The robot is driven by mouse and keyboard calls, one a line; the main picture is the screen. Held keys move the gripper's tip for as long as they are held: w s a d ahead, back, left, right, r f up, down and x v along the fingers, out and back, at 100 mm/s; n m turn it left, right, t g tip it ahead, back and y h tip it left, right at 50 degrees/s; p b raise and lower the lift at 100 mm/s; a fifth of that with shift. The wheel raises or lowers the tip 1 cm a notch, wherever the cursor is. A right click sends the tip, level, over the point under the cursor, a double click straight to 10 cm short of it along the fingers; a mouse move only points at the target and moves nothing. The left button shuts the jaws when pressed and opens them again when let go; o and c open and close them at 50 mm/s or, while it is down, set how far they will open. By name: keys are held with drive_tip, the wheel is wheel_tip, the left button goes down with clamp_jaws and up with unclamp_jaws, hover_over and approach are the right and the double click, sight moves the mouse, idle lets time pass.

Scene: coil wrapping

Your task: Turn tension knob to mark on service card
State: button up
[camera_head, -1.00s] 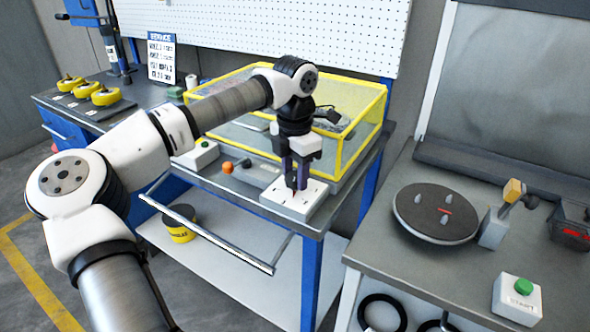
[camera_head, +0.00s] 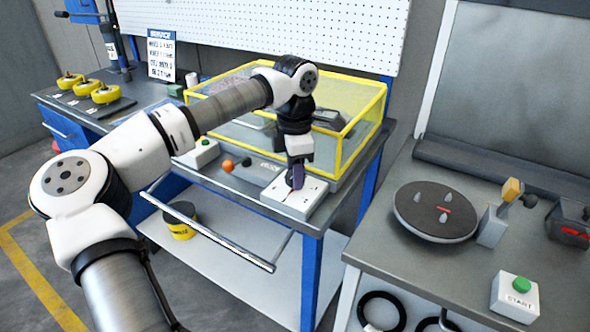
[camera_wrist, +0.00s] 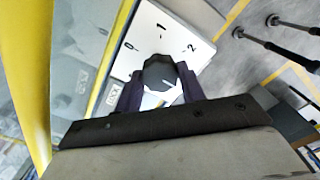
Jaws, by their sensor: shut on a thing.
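The tension knob (camera_wrist: 159,72) is dark, with a white patch on it, and stands on a white dial plate (camera_wrist: 140,42) marked 0, 1 and 2 in the wrist view. My gripper (camera_wrist: 160,90) is shut on the knob, one finger on each side. The knob's exact pointing direction is hard to tell. In the head view my gripper (camera_head: 295,180) is over the white dial box (camera_head: 286,204) at the bench's front edge and hides the knob. The service card (camera_head: 161,56) stands at the back left; its lines are too small to read surely.
A yellow-framed clear guard (camera_head: 345,150) stands close behind the dial box. An orange-knobbed lever (camera_head: 228,166) and a green-button box (camera_head: 203,152) are to its left. A round turntable (camera_head: 436,211) is on the right table, across a gap.

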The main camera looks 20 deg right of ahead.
drive_tip(key=o, duration=1)
drive_tip(key=shift+c, duration=0.2)
wheel_tip(320, 180, up, 14)
drive_tip(key=b, duration=0.1)
